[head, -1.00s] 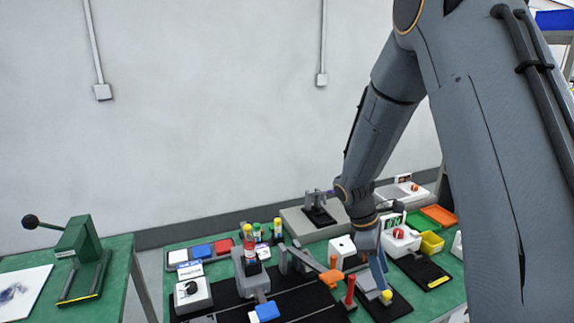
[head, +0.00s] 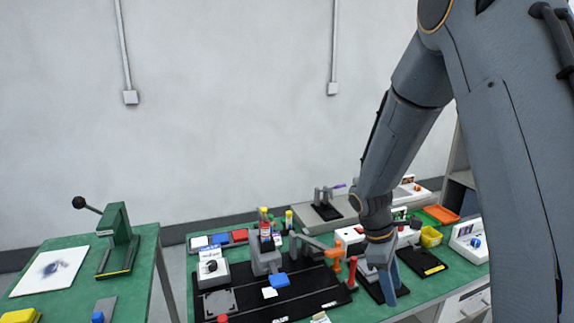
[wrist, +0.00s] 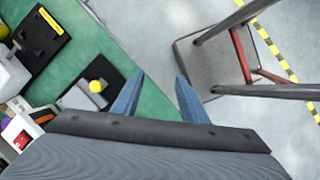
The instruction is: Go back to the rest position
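My gripper (head: 390,288) hangs at the lower end of my arm, above the front right part of the green table (head: 350,306) in the head view. In the wrist view its two blue fingers (wrist: 160,76) are spread apart with nothing between them. Behind them are the table's edge and the grey floor. A black pad with a grey block and a yellow knob (wrist: 97,86) lies left of the fingers in the wrist view, apart from them. In the head view my gripper mostly hides this pad.
A black mat (head: 318,292) with fixtures and an orange-handled clamp (head: 337,252) lies left of my gripper. A second green table with a lever press (head: 118,240) stands at left. In the wrist view, a red-framed stand (wrist: 215,62) is on the floor right of the fingers.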

